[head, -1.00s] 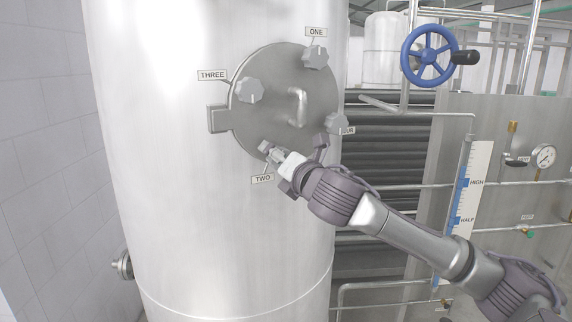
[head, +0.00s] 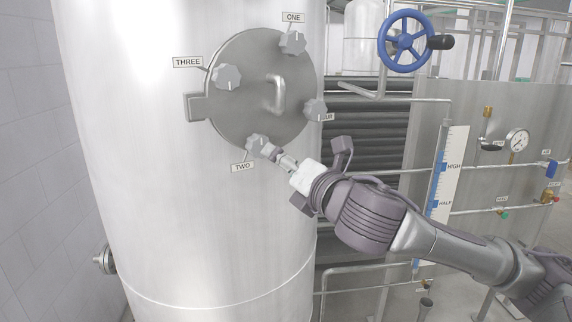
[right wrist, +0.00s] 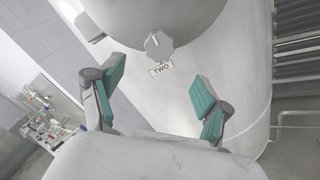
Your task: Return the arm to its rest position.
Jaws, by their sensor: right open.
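My right arm comes in from the right in the head view, and its right gripper (head: 275,156) points at the round tank hatch (head: 255,105). In the right wrist view the right gripper (right wrist: 160,98) has its two teal-padded fingers spread wide with nothing between them. The grey knob labelled TWO (right wrist: 158,45) lies ahead of the fingers, apart from them. In the head view the TWO knob (head: 257,146) sits at the hatch's lower edge, close to the gripper in the picture. My left gripper is not in view.
The hatch also carries knobs ONE (head: 292,42), THREE (head: 226,76) and FOUR (head: 315,108), plus a handle (head: 278,92). A blue handwheel (head: 405,41), a level gauge (head: 447,180) and pipes stand to the right. Open air lies in front of the tank.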

